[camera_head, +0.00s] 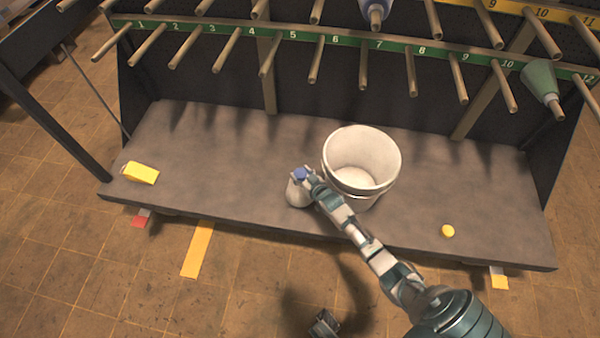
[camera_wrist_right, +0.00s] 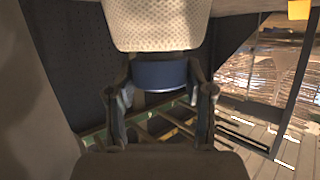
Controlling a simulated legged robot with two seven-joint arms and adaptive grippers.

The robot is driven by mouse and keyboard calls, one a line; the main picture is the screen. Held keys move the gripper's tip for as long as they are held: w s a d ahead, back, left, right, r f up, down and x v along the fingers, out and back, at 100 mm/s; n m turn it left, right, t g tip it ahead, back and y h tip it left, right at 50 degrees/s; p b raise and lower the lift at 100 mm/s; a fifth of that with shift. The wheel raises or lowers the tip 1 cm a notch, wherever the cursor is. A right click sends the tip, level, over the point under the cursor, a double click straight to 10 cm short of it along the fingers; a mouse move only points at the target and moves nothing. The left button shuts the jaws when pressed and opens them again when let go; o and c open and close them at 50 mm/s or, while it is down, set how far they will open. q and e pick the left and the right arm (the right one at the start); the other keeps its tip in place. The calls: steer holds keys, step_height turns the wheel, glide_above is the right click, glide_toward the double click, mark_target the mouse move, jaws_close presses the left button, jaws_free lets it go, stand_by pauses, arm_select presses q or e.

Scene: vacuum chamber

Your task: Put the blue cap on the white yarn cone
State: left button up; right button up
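The white yarn cone (camera_head: 297,194) stands on the grey shelf, left of the white bucket. The blue cap (camera_head: 300,173) is at its top in the head view. My right gripper (camera_head: 306,179) reaches in from the lower right to the cap. In the right wrist view the blue cap (camera_wrist_right: 160,75) sits between my two fingertips (camera_wrist_right: 160,88), which are shut on its sides. The yarn cone (camera_wrist_right: 157,24) is right against the cap there, with no clear gap. A dark metal part (camera_head: 325,324) at the bottom edge may be my left gripper; its fingers cannot be made out.
A white bucket (camera_head: 343,178) stands close to the right of my gripper. A yellow block (camera_head: 141,173) lies at the shelf's left, a yellow round object (camera_head: 448,231) at its right. Numbered pegs stick out above; a green cone (camera_head: 540,80) hangs on one. The shelf's left half is mostly clear.

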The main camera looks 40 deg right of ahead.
steer(key=o, duration=0.4)
steer(key=shift+r, duration=0.1)
steer(key=v, duration=1.2)
steer(key=shift+f, duration=0.25)
